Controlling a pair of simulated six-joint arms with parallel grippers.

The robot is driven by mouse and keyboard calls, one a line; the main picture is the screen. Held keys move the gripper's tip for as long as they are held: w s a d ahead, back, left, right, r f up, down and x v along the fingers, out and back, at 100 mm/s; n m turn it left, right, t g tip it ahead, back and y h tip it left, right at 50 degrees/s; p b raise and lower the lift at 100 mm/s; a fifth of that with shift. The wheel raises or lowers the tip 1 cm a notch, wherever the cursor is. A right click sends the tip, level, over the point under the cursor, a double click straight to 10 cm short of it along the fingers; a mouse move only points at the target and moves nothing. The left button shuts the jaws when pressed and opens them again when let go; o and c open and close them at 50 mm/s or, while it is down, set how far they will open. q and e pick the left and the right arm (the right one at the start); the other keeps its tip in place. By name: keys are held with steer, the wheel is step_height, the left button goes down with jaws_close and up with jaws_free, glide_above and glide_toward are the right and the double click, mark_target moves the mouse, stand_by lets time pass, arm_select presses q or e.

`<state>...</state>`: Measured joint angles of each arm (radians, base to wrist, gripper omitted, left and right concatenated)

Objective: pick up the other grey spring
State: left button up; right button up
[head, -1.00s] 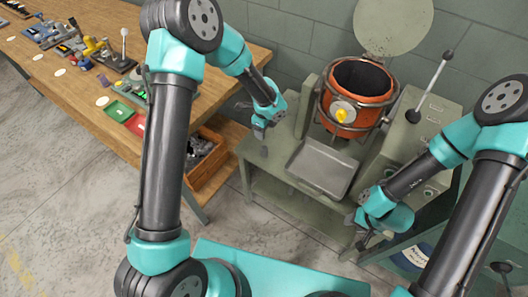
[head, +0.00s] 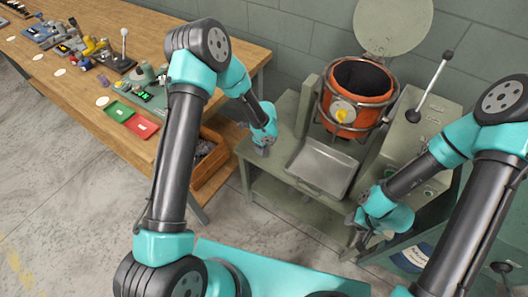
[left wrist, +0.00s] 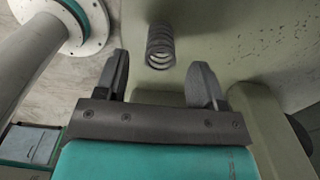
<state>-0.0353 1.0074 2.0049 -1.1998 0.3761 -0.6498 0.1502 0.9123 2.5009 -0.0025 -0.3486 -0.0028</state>
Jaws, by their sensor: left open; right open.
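A grey coil spring (left wrist: 160,47) shows in the left wrist view on a grey-green surface. It lies just beyond the fingertips and between their lines, with nothing gripping it. My left gripper (left wrist: 163,72) is open and empty. In the head view, my left gripper (head: 262,151) is over the left end of the grey-green machine stand (head: 268,172); I cannot make out the spring there. My right gripper (head: 358,238) is open, low in front of the stand's right side.
A metal tray (head: 322,168) and an orange drum (head: 357,92) are right of my left gripper. A lever (head: 432,88) stands farther right. A wooden bench (head: 85,110) with red and green cards is at left, with a wooden crate (head: 210,165) below.

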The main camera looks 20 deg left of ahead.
arm_select(q)
steer(key=shift+f, duration=0.1)
steer(key=shift+a+f, duration=0.15)
steer(key=shift+f, duration=2.35)
steer(key=shift+c, duration=0.3)
steer(key=c, duration=1)
steer(key=shift+o, duration=0.2)
steer(key=shift+r, duration=0.1)
